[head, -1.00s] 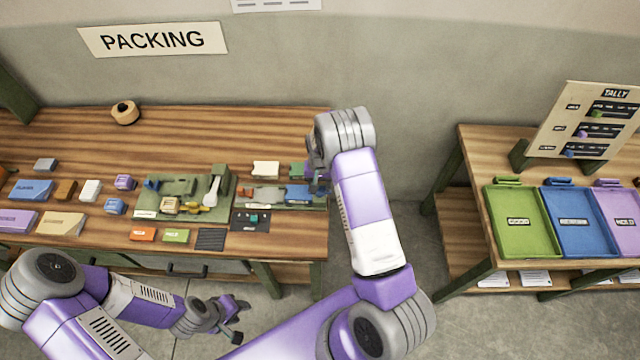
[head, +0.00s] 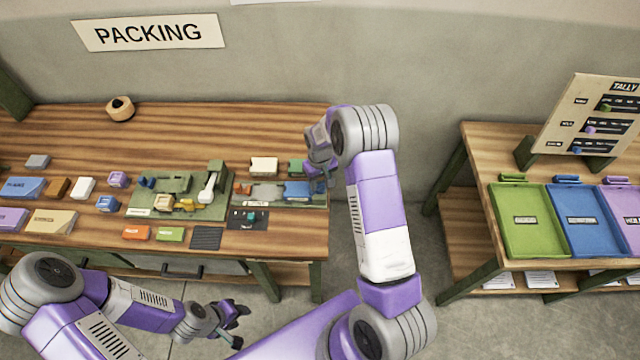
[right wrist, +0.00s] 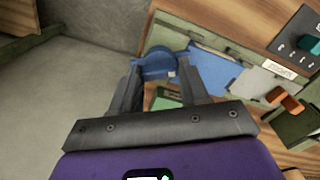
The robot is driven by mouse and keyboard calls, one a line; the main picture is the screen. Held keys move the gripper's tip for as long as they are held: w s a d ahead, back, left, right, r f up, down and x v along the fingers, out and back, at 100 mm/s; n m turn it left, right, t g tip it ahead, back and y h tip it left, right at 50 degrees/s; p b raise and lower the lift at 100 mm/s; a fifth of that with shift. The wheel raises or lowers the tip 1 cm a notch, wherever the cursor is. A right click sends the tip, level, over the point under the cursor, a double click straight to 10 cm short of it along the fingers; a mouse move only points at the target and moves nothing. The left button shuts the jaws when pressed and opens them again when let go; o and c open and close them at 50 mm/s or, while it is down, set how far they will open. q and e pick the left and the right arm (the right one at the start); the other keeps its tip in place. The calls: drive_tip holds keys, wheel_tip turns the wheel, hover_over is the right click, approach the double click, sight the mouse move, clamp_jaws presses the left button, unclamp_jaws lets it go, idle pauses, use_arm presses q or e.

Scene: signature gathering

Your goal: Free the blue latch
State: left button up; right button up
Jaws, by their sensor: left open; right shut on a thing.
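The blue latch (right wrist: 157,64) is a rounded blue piece at the right-hand end of the green fixture (head: 262,202). My right gripper (head: 320,182) reaches down over the table's right edge beside that end. In the right wrist view, its two fingers are shut on the blue latch. A flat blue plate (right wrist: 215,70) lies right beside the latch; it also shows in the head view (head: 297,190). Whether the latch is free of the fixture cannot be told. My left gripper (head: 238,325) is open and empty, in front of the table's front edge.
A second green fixture (head: 145,210) with a white lever stands left of the first. Several coloured blocks lie further left. A dark card (head: 236,217) lies in front. At right, a second table holds green (head: 505,250), blue and purple trays and a tally board (head: 570,140).

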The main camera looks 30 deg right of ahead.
sight(320, 183)
drive_tip(key=n+b, duration=0.2)
drive_tip(key=n, duration=0.3)
drive_tip(key=shift+n+b, duration=0.3)
drive_tip(key=shift+b, duration=0.05)
drive_tip(key=n, duration=0.2)
drive_tip(key=shift+n+b, duration=0.3)
drive_tip(key=shift+b, duration=0.05)
drive_tip(key=shift+n, duration=1.8)
drive_tip(key=shift+b, duration=0.3)
drive_tip(key=o, duration=1.1)
drive_tip(key=shift+c, duration=0.2)
wheel_tip(320, 183, up, 8)
drive_tip(key=shift+f, duration=0.15)
